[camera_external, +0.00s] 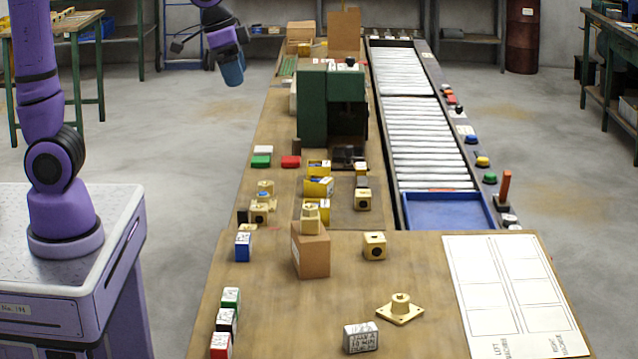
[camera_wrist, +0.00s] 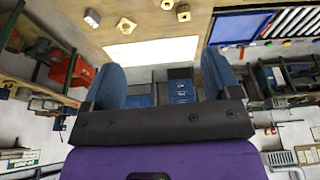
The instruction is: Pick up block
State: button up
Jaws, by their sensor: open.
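Several blocks lie on the wooden bench (camera_external: 290,325), and I cannot tell which one the task means. A silver block with writing (camera_external: 361,341) lies near the front. A blue block (camera_external: 243,249) stands at the left edge, with green (camera_external: 231,301), black (camera_external: 226,322) and red (camera_external: 220,347) blocks in front of it. A brass block with a dark hole (camera_external: 374,246) stands right of a cardboard box (camera_external: 311,252). My gripper (camera_external: 232,70) is high at the back left, away from the blocks. In the wrist view my gripper (camera_wrist: 162,75) is open and empty.
A brass part (camera_external: 310,216) sits on the cardboard box. A square-flanged brass piece (camera_external: 400,309) and a white marked sheet (camera_external: 515,300) lie on the front bench. Behind are a green machine (camera_external: 327,105), a roller conveyor (camera_external: 430,140) and a blue tray (camera_external: 448,212). The front middle bench has free room.

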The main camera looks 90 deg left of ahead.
jog(key=w+a+f, duration=0.2)
jog(key=w+f, duration=0.2)
jog(key=w, duration=0.5)
jog(key=n+g, duration=0.1)
jog(key=g, duration=0.2)
send_over(375, 236)
jog(key=f, duration=2.6)
jog(key=shift+d+f, duration=0.3)
jog(key=shift+d, duration=0.1)
notch_tip(375, 236, down, 6)
jog(key=shift+w+a+f, duration=0.1)
jog(key=shift+a+f, duration=0.15)
jog(key=shift+f, duration=2.4)
jog(key=shift+r, duration=0.1)
jog(key=c, duration=1.4)
